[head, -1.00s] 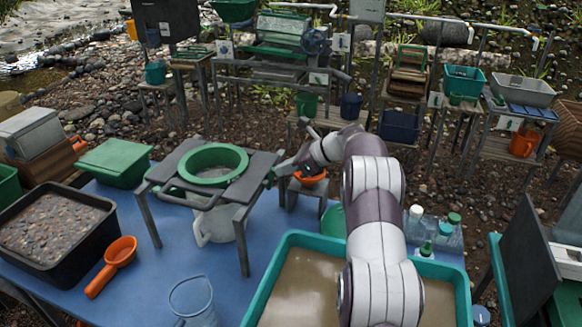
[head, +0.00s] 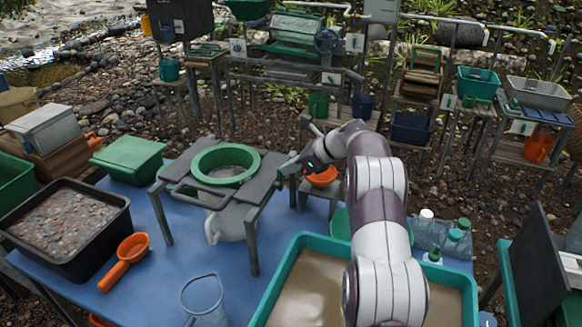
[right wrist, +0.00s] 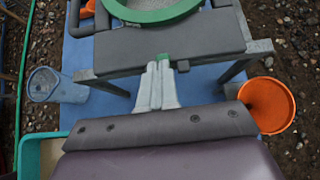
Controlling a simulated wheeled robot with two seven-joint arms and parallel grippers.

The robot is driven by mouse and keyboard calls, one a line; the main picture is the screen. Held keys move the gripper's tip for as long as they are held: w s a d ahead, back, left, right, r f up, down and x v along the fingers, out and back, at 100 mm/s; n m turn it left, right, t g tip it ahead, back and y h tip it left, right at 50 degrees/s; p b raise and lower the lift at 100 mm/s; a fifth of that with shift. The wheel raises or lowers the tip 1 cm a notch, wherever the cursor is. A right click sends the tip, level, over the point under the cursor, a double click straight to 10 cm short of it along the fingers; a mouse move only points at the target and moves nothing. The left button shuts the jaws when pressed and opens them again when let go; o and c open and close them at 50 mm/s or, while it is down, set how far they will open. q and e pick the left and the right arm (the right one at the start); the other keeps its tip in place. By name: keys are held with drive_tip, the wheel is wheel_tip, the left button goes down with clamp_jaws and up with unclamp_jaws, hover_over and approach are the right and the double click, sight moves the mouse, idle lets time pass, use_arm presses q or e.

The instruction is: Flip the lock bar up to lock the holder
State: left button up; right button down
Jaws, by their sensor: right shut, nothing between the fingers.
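The holder (head: 262,187) is a dark grey stand with flat side plates on the blue table, carrying a green ring (head: 253,163). The lock bar (head: 203,190) appears to be the dark rod running low along the ring's near side; part of a dark rod (right wrist: 75,22) shows at the top left in the right wrist view. My right gripper (head: 287,168) is at the outer edge of the holder's right plate. In the right wrist view its fingers (right wrist: 158,70) are shut and empty, pointing at that plate; contact cannot be told. My left gripper is out of view.
A teal tub of murky water (head: 300,290) stands in front, below my right arm. A clear jug (head: 202,298), an orange scoop (head: 130,250) and a black gravel tub (head: 65,225) are to the left. An orange bowl (head: 321,177) is right of the gripper.

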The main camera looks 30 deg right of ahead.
drive_tip(key=b+v, duration=0.1)
drive_tip(key=v, duration=1.1)
drive_tip(key=shift+s+d+r, duration=0.2)
drive_tip(key=shift+s+r, duration=0.05)
